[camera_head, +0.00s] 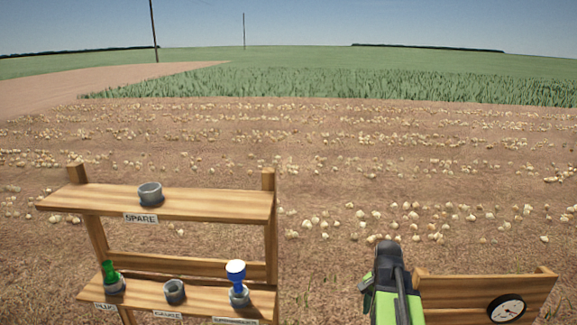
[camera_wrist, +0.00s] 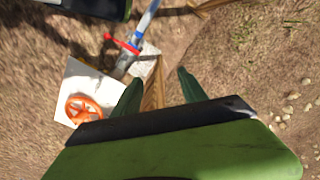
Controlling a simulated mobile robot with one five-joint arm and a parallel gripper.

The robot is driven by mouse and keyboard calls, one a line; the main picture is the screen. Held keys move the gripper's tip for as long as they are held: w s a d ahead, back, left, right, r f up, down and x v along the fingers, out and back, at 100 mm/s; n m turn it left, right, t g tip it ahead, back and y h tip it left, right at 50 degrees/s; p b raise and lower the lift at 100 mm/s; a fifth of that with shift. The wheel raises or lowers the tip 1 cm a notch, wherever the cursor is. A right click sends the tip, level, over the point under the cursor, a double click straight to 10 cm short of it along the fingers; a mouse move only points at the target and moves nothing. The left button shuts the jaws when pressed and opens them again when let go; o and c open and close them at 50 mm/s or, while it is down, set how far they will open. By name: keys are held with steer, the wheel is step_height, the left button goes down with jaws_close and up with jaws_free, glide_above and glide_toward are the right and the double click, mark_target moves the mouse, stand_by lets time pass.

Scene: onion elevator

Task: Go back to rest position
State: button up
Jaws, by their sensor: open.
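My gripper (camera_wrist: 158,78) shows in the wrist view with two dark green fingers apart and nothing between them. In the head view my black and green arm (camera_head: 390,290) rises at the lower right, between the wooden shelf (camera_head: 200,204) and a wooden board with a dial. The fingertips cannot be made out there. In the wrist view a wooden post (camera_wrist: 153,95) shows between and beyond the fingers. An orange handwheel (camera_wrist: 83,108) on a white panel and a blue and grey pipe with a red lever (camera_wrist: 121,44) lie beyond, to the left.
The round dial (camera_head: 506,308) is on the right board. Open onion field lies behind.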

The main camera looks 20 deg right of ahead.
steer(key=w+a+f+n+b, duration=0.1)
steer(key=a+n, duration=0.5)
steer(key=a, duration=0.7)
steer(key=w+a+f+n+b, duration=0.1)
steer(key=a+f+n+b, duration=0.2)
steer(key=a, duration=1)
steer(key=shift+a+f+n, duration=0.35)
steer(key=shift+f+n, duration=0.3)
steer(key=shift+n, duration=1.15)
steer(key=shift+c, duration=0.4)
